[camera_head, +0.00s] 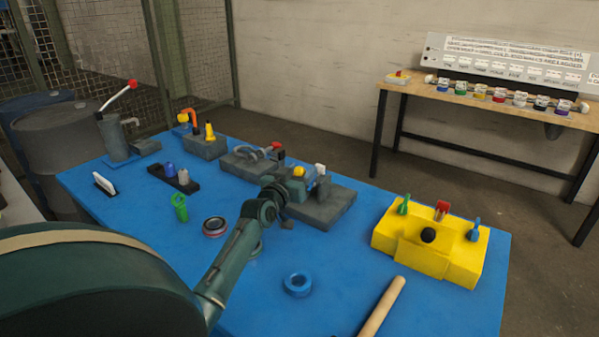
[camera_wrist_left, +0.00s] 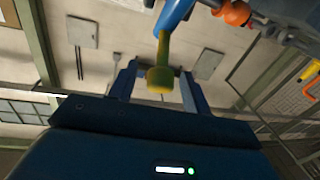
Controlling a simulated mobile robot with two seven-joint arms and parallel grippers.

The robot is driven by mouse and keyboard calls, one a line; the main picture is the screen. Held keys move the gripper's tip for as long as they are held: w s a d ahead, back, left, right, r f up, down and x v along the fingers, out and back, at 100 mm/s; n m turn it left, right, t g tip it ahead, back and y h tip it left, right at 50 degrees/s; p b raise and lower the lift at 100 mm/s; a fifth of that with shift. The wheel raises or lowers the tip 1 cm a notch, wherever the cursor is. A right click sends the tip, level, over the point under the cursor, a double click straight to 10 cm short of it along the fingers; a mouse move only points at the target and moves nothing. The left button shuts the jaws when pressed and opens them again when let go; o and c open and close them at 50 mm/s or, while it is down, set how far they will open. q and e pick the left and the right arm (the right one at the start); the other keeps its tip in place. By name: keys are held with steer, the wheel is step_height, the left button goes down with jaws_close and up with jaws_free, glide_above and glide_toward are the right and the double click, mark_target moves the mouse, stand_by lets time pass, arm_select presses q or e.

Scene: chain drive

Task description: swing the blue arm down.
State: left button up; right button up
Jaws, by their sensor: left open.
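The blue arm (camera_head: 311,177) is on a dark grey block (camera_head: 325,208) near the middle of the blue table, partly hidden by my left gripper. A yellow knob (camera_head: 299,171) shows beside it. In the left wrist view the blue arm (camera_wrist_left: 174,14) comes in from the top, with a yellow-green handle (camera_wrist_left: 160,78) hanging from it. My left gripper (camera_head: 284,193) is at the near left side of the block. In the left wrist view its two fingers (camera_wrist_left: 157,88) are apart, with the handle's end seen between them. Contact cannot be told. My right gripper is not in view.
A yellow box (camera_head: 408,251) with green, red and blue levers stands on the right. A blue ring (camera_head: 298,284) and a wooden rod (camera_head: 382,308) lie in front. Several grey fixtures, including one with a hooked orange part (camera_head: 190,114), stand at the back left.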

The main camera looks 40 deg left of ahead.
arm_select(q)
steer(key=shift+c, duration=0.4)
jaws_close()
